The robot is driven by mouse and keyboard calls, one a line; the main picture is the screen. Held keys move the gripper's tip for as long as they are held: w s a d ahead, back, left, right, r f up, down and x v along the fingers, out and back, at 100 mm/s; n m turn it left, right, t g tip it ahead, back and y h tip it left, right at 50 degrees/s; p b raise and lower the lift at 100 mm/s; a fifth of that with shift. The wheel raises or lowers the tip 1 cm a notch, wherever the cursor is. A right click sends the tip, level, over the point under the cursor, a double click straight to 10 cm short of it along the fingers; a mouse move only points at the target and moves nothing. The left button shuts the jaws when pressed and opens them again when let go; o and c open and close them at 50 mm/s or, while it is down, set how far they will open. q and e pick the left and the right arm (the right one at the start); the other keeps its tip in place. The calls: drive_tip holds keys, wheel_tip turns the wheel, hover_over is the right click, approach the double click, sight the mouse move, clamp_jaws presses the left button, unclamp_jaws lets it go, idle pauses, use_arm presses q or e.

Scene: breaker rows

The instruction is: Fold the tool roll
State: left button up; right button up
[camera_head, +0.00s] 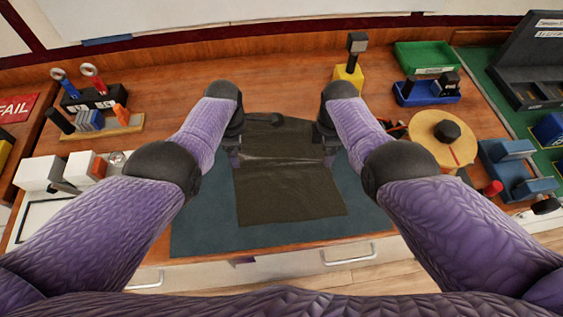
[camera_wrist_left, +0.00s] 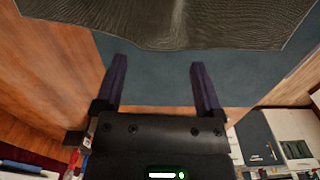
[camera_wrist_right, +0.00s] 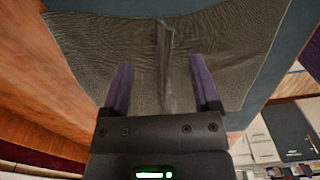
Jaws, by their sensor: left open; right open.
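The tool roll is a dark grey-brown cloth (camera_head: 285,190) lying on a blue-green mat (camera_head: 200,220), with a crease running across its middle. My left gripper (camera_head: 233,158) is open at the cloth's left edge. In the left wrist view its fingers (camera_wrist_left: 157,62) are apart and empty, with the cloth (camera_wrist_left: 180,25) beyond the tips. My right gripper (camera_head: 328,157) is open at the cloth's right side. In the right wrist view its fingers (camera_wrist_right: 161,65) are apart in front of the cloth (camera_wrist_right: 80,45), and a raised crease lies between them. Whether they touch it cannot be told.
A round wooden disc (camera_head: 430,145) with a black knob stands to the right. A yellow block (camera_head: 348,78), green tray (camera_head: 425,57) and blue tray (camera_head: 418,97) stand behind. A wooden rack (camera_head: 100,130) and white boxes (camera_head: 42,173) are left. The mat's front is clear.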

drive_tip(key=shift+o, duration=0.6)
drive_tip(key=shift+o, duration=0.5)
use_arm(q)
wheel_tip(320, 180, up, 6)
drive_tip(key=p, duration=0.5)
drive_tip(key=shift+f, duration=0.25)
use_arm(e)
wheel_tip(320, 180, up, 6)
drive_tip(key=shift+f, duration=0.25)
